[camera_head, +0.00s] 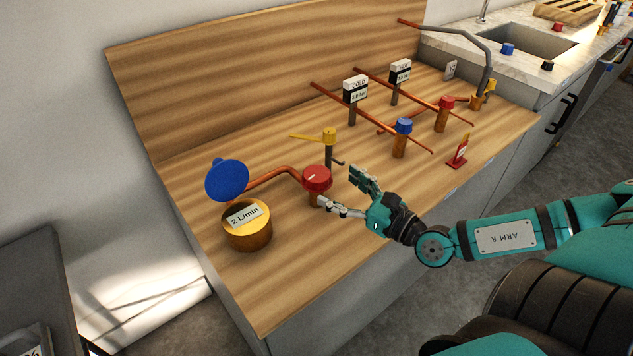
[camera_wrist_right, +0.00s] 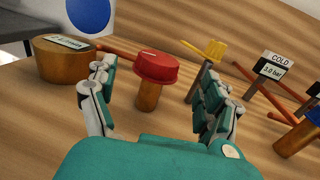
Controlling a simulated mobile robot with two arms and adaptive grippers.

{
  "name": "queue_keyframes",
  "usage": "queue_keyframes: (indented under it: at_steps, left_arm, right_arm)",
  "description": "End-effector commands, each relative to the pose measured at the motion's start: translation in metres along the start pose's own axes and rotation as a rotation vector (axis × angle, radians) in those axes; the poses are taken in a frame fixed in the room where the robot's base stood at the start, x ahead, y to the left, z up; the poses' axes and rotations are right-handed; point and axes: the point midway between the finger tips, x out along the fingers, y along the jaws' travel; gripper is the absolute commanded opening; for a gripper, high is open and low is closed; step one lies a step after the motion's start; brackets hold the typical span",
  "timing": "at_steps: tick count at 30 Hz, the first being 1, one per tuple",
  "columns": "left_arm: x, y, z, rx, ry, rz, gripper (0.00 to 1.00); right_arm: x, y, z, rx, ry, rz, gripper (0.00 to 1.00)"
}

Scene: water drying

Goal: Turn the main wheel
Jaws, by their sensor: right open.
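The main wheel is most likely the red round knob (camera_head: 317,178) with a white mark on top, on a copper post on the wooden bench. In the right wrist view the red knob (camera_wrist_right: 157,66) stands upright between my open fingers, ahead of the palm, with no clear contact. My right gripper (camera_head: 346,192) is open, just right of the knob; its fingertips also frame the knob in the right wrist view (camera_wrist_right: 158,88). The lower finger passes close to the post in the head view. My left gripper is not in view.
A copper meter (camera_head: 247,232) labelled 2 L/min with a raised blue lid (camera_head: 227,180) stands left of the knob. A yellow-handled valve (camera_head: 329,136) is close behind. The bench front is clear.

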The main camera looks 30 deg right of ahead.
Motion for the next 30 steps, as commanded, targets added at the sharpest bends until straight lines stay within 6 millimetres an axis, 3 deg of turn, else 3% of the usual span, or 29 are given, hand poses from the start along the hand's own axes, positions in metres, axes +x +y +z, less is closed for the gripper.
queue_keyframes:
  at_steps: [2,15,28,30]
  left_arm:
    - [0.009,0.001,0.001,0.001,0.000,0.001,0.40]
    - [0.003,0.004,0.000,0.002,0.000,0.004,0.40]
    - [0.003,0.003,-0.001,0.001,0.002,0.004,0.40]
    - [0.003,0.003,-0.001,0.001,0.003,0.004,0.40]
  right_arm:
    - [0.015,0.000,0.000,0.004,-0.011,0.000,0.83]
    - [0.065,0.000,0.003,0.002,-0.003,-0.001,0.83]
    - [0.071,0.001,0.001,0.001,0.000,0.002,0.83]
    - [0.071,0.001,0.001,0.001,-0.001,0.002,0.74]
